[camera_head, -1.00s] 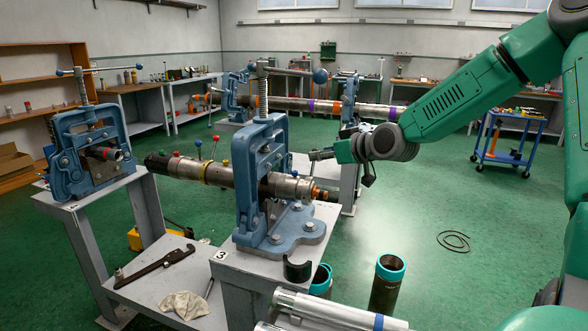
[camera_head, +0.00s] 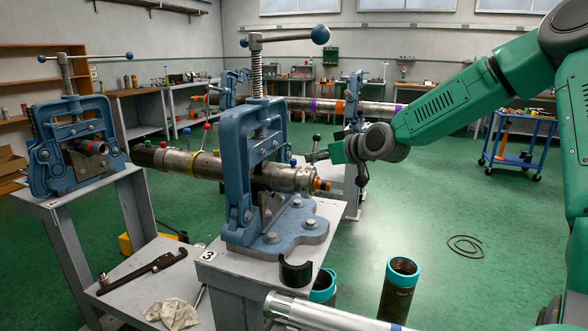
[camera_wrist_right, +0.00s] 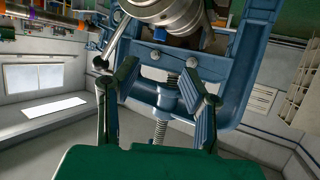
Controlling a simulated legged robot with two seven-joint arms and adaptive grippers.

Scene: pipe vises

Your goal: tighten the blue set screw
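The pipe (camera_head: 180,160) runs through the blue vise (camera_head: 237,150) on stand 3, with a metal collar (camera_head: 290,178) at its right end. A small blue screw head (camera_head: 293,162) sits on top of the collar. A small dark blue head also shows against the collar in the wrist view (camera_wrist_right: 160,35). My right gripper (camera_head: 318,156) is just right of and above the collar. In the wrist view my right gripper (camera_wrist_right: 160,70) has its two fingers spread with nothing between them, apart from the blue head. My left gripper is out of view.
The vise's tall screw and ball-ended handle (camera_head: 288,37) rise above the pipe. A black-tipped lever (camera_head: 316,140) stands beside my right gripper. Red (camera_head: 207,126) and green (camera_head: 186,131) ball-topped pins stand on the pipe's left part. Teal-rimmed tubes (camera_head: 402,268) stand in front.

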